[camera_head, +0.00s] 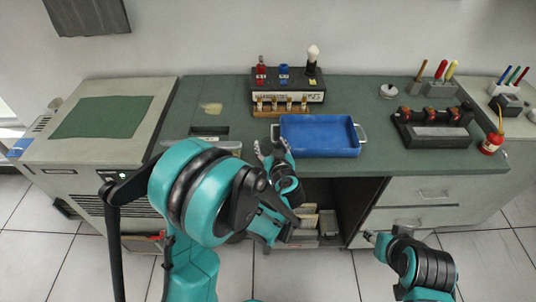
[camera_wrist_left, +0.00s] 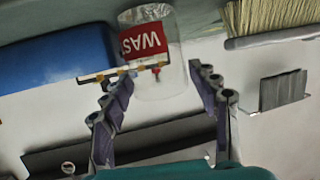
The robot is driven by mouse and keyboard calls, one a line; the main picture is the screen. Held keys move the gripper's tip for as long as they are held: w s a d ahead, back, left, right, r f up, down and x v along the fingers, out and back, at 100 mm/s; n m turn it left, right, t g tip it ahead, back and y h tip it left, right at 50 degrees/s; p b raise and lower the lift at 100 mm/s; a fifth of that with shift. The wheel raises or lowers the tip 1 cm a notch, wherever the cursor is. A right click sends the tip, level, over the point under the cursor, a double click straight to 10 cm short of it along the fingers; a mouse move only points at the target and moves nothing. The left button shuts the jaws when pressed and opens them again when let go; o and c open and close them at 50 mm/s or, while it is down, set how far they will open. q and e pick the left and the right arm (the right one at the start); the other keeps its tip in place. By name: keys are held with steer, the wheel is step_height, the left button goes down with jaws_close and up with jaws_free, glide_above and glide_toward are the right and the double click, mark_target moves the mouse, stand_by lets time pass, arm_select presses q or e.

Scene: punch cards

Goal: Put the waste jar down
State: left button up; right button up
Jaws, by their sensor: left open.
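The waste jar (camera_wrist_left: 170,28) is a clear jar with a red label reading "WAS", seen upside down in the left wrist view. It stands at the top middle, just beyond and between my left fingertips. My left gripper (camera_wrist_left: 160,74) is open, with a finger on each side and a visible gap at the right finger. In the head view my left gripper (camera_head: 270,150) is at the bench's front edge, left of the blue tray (camera_head: 318,136). I cannot make out the jar there. My right gripper (camera_head: 375,242) is low before the drawers; its jaws are too small to read.
The green bench top (camera_head: 385,165) holds a black rack with bottles (camera_head: 287,84) behind the tray and a black holder (camera_head: 432,128) to the right. A red oil can (camera_head: 492,143) stands at the right end. In the wrist view a brush (camera_wrist_left: 270,20) lies right of the jar.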

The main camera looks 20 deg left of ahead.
mark_target(268, 140)
arm_select(q)
steer(key=b+x, duration=0.1)
steer(key=x, duration=0.3)
steer(key=shift+w+a+f, duration=0.15)
steer(key=shift+w+a, duration=0.05)
steer(key=shift+w, duration=0.15)
steer(key=shift+s, duration=0.1)
steer(key=shift+c, duration=1)
steer(key=c, duration=0.9)
steer(key=shift+c, duration=0.3)
steer(key=shift+c, duration=0.9)
